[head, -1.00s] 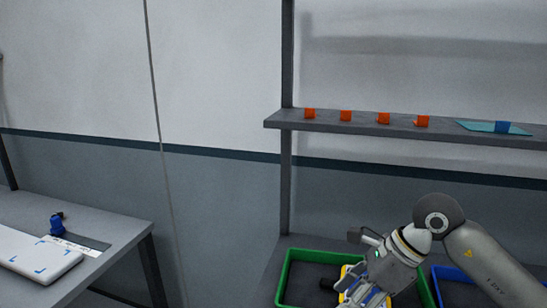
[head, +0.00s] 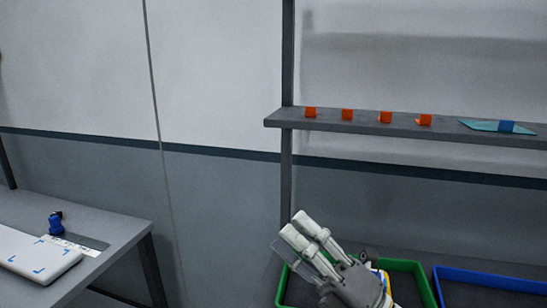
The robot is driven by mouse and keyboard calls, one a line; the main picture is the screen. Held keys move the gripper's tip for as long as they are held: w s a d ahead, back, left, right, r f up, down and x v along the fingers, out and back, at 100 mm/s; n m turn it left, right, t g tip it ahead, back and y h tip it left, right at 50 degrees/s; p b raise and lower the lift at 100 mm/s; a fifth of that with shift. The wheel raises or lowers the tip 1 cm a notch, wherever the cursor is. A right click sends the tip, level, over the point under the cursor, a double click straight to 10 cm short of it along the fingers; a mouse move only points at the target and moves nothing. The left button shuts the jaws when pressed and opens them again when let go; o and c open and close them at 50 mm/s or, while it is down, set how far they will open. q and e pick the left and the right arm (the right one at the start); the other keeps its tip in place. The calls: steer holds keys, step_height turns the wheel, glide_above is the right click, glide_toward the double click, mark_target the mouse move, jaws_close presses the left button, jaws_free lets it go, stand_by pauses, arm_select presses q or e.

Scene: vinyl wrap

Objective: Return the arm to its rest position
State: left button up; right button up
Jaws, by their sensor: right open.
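My right gripper (head: 296,226) is in front of the green bin at the lower middle of the head view. Its light fingers point up and to the left, and its dark body is cut by the lower edge. It is open, and I see no object clearly held in it. A faint translucent edge shows beside the fingers; I cannot tell what it is. My left gripper is out of view.
The green bin (head: 423,286) and blue bin (head: 490,278) are at lower right. A shelf (head: 365,127) above holds several orange blocks and a teal sheet (head: 490,125). A left table (head: 115,229) holds a white panel (head: 35,252) and a blue tool (head: 55,225).

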steer(key=w+d+f+m+t+h, duration=0.2)
steer(key=d+f+m+t+h, duration=0.1)
steer(key=d+f+m+h, duration=0.65)
steer(key=w+d+f+m+t+h, duration=0.25)
steer(key=d+f+m+h, duration=0.3)
steer(key=m+h, duration=0.65)
steer(key=s+d+f+m+g, duration=0.2)
steer(key=s+f+m+g, duration=0.3)
steer(key=f, duration=0.6)
steer(key=s+f+m+g+y, duration=0.1)
steer(key=s+f+m+g, duration=0.2)
steer(key=s+f+g, duration=0.55)
steer(key=s+f+m+g, duration=0.15)
steer(key=s+f, duration=0.45)
steer(key=s, duration=0.7)
step_height(320, 180, down, 26)
steer(key=s+g, duration=0.1)
steer(key=s, duration=0.1)
steer(key=s+d+f+g, duration=0.1)
steer(key=s+d+f, duration=0.1)
steer(key=s+f, duration=1.3)
steer(key=shift+s+d+f, duration=0.3)
steer(key=shift+d+f, duration=0.05)
